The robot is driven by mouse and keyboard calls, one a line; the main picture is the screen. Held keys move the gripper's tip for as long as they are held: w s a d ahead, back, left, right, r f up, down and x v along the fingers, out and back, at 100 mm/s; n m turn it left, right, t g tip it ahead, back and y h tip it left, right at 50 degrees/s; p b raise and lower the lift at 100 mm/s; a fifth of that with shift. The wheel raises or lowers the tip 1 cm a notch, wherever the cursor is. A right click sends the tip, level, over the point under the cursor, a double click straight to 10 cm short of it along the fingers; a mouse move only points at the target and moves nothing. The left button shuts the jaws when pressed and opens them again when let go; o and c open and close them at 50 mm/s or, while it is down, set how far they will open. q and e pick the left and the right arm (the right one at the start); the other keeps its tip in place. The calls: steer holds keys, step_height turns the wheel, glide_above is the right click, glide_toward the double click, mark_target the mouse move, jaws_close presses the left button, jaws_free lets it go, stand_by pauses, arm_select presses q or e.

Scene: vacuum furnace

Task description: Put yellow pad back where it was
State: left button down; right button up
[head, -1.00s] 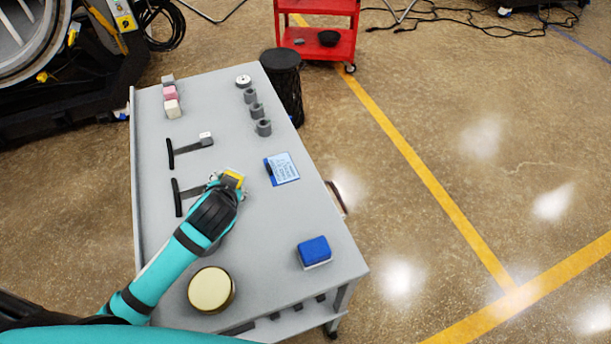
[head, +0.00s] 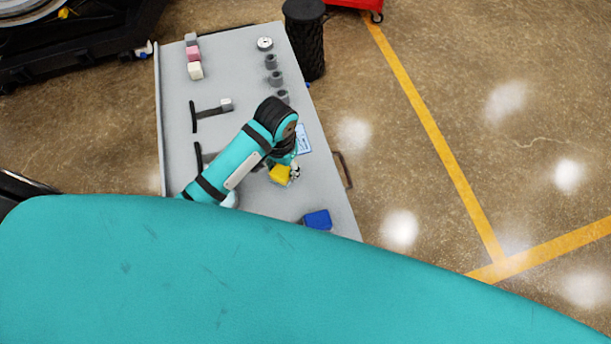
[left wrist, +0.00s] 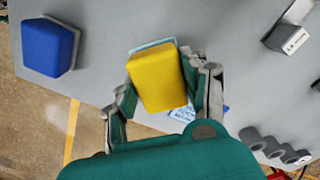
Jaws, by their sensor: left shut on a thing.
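The yellow pad (head: 280,174) is in my left gripper (head: 286,172), above the right part of the grey cart top. In the left wrist view the yellow pad (left wrist: 157,79) sits between the two fingers of my left gripper (left wrist: 165,85), which are shut on it. A pale blue edge shows behind the pad. The blue pad (head: 318,219) lies on the cart to the right of and nearer than the yellow pad; it also shows in the left wrist view (left wrist: 47,48). My right gripper is not in view.
The cart top (head: 240,60) holds several grey cylinders (head: 276,78), pink and white blocks (head: 194,62) and black-handled tools (head: 194,116). A blue-white card (head: 304,139) lies near my left gripper. A black bin (head: 304,40) stands behind the cart. My own teal arm hides the near part.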

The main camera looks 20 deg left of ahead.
arm_select(q)
steer(key=p, duration=0.1)
glide_above(306, 187)
steer(key=shift+a+f, duration=0.25)
steer(key=shift+a, duration=0.05)
steer(key=shift+d, duration=0.25)
steer(key=shift+f+p, duration=0.3)
step_height(306, 187, down, 2)
steer(key=shift+s+f+p, duration=0.1)
steer(key=shift+f+p, duration=0.05)
steer(key=shift+p, duration=0.25)
steer(key=shift+f, duration=0.45)
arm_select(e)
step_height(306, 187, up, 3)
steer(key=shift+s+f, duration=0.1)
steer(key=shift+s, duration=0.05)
arm_select(q)
steer(key=c, duration=1.1)
jaws_free()
steer(key=o, duration=0.4)
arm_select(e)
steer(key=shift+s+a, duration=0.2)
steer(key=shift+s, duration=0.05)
